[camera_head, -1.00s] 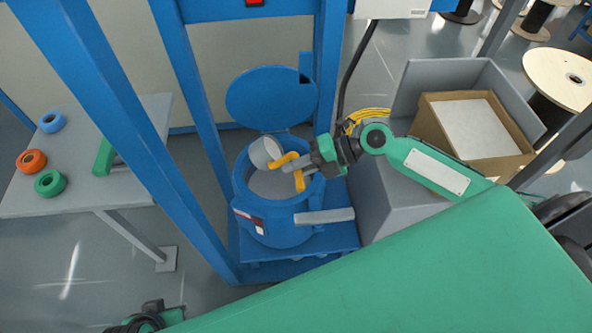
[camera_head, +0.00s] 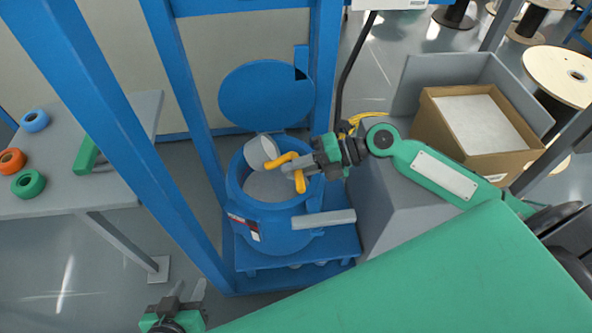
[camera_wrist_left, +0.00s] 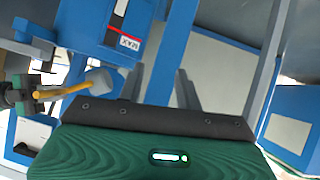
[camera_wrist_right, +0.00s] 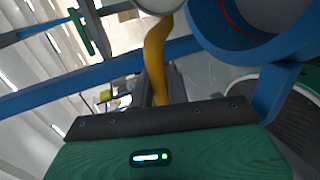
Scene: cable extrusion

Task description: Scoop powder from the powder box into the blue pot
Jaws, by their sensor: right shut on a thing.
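The blue pot (camera_head: 284,224) stands open on a blue platform, its round lid (camera_head: 266,92) raised behind it. Pale grey material shows inside the pot. My right gripper (camera_head: 300,172) is shut on the yellow handle of the scoop (camera_head: 284,158). The scoop's whitish cup is tilted over the back left of the pot's mouth; its contents cannot be told. The handle also shows in the right wrist view (camera_wrist_right: 157,60). The powder box (camera_head: 523,151), brown cardboard with a white powder surface, is at the right. My left gripper (camera_head: 186,290) is open and empty, low in front of the pot.
Blue frame posts (camera_head: 118,140) stand left of the pot. A grey table (camera_head: 60,200) at the far left bears several coloured rings. A grey bin (camera_head: 408,75) surrounds the powder box. Yellow cables (camera_head: 372,117) lie behind my right arm.

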